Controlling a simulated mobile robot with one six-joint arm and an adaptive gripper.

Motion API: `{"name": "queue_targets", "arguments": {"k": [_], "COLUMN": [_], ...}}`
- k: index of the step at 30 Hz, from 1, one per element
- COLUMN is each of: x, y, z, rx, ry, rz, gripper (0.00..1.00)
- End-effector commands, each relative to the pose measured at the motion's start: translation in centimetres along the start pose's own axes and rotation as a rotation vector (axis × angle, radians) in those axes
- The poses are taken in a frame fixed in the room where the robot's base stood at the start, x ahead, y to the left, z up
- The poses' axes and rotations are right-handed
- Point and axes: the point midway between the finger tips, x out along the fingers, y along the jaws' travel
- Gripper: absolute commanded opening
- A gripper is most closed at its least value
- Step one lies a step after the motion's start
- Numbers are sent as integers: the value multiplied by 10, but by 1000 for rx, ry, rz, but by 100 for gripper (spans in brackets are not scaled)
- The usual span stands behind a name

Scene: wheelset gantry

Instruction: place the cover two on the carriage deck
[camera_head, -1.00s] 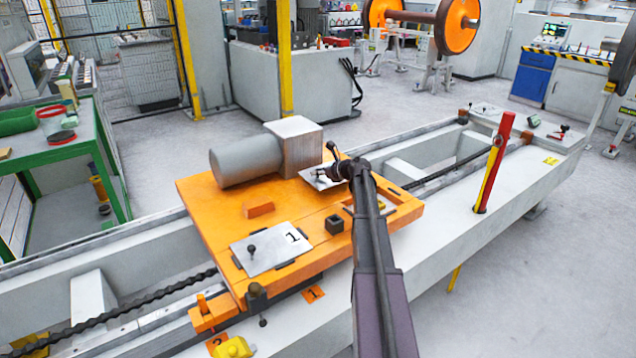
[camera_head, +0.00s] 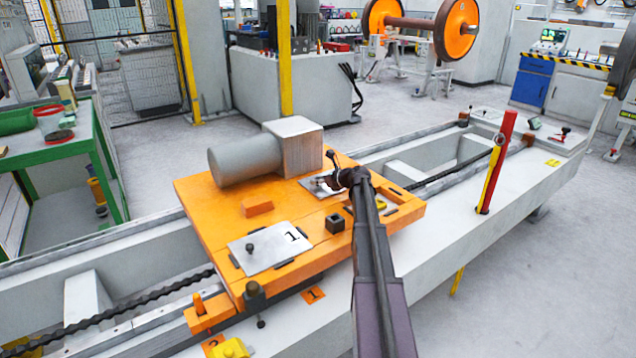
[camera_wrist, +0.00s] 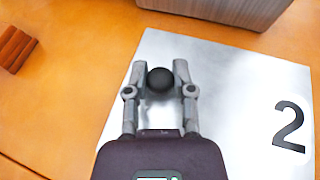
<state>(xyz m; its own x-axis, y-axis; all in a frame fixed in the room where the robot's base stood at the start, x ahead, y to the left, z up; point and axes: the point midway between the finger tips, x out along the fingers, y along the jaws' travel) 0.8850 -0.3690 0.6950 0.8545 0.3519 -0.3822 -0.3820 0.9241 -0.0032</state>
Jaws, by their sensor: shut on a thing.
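Cover two is a pale metal plate marked "2" with a dark round knob; it shows in the wrist view (camera_wrist: 245,100) and partly in the head view (camera_head: 318,185), where my arm hides some of it. My gripper (camera_wrist: 160,75) is shut on the knob of cover two, with one finger on each side. The plate is at or just above the orange carriage deck (camera_head: 205,195); I cannot tell whether it touches. In the wrist view, orange deck (camera_wrist: 75,70) shows to the left of the plate.
Cover one (camera_head: 268,248) lies on the near left of the deck. A grey motor with a box end (camera_head: 250,158) stands at the back, close behind cover two. A small orange block (camera_head: 257,207) and a dark cube (camera_head: 334,224) are on the deck. A red and yellow post (camera_head: 497,165) stands to the right.

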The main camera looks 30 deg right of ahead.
Motion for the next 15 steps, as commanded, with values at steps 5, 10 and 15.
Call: {"name": "queue_targets", "arguments": {"k": [5, 10, 15], "x": [1, 1, 1], "y": [0, 0, 0], "z": [-1, -2, -2], "rx": [0, 0, 0], "ry": [0, 0, 0], "rz": [0, 0, 0], "gripper": [0, 59, 67]}}
